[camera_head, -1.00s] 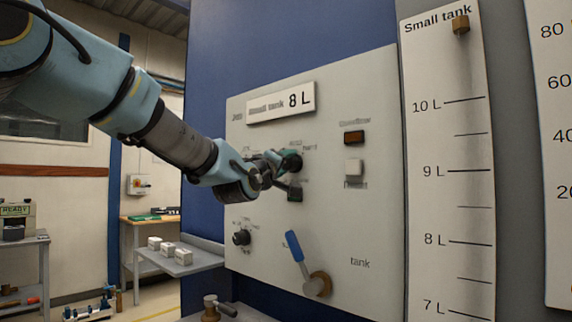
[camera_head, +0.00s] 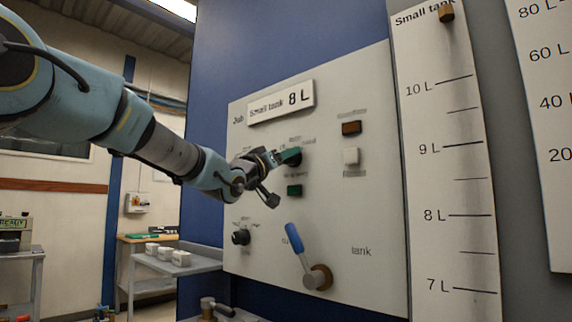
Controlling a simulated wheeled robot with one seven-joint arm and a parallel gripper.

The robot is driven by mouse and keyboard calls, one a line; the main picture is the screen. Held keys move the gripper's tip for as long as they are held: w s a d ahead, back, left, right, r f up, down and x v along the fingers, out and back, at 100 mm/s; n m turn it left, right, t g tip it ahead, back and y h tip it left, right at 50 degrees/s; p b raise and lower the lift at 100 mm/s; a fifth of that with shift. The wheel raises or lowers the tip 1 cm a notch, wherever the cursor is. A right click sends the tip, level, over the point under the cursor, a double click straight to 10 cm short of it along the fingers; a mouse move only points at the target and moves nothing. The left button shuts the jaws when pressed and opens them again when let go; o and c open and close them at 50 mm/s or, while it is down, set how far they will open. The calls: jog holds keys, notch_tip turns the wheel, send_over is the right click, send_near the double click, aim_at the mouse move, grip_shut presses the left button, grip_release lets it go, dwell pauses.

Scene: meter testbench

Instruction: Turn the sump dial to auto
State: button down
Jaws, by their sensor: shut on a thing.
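A dark green dial (camera_head: 292,156) sits on the pale panel (camera_head: 350,215), under the "Small tank 8 L" sign (camera_head: 281,102). My gripper (camera_head: 278,158) reaches it from the left and is shut on it. The jaws partly cover the dial, and the small labels around it are too blurred to read, so I cannot tell its setting. A second, black dial (camera_head: 241,237) sits lower left on the panel, with nothing touching it. Its labels are also unreadable.
A green button (camera_head: 294,190) is just below the gripped dial. A brown indicator (camera_head: 351,128) and a white button (camera_head: 351,156) are to its right. A blue lever (camera_head: 294,239) stands below. The small tank scale (camera_head: 449,160) is at right, a shelf (camera_head: 178,263) at left.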

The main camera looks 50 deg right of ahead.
jog(key=shift+m+g, duration=0.4)
jog(key=shift+m, duration=0.4)
jog(key=shift+c, duration=1.4)
grip_release()
jog(key=shift+a, duration=0.1)
jog(key=b+v, duration=0.2)
jog(key=v, duration=0.8)
jog(key=shift+a+f+b, duration=0.25)
jog(key=shift+a+b, duration=0.05)
jog(key=shift+b, duration=0.1)
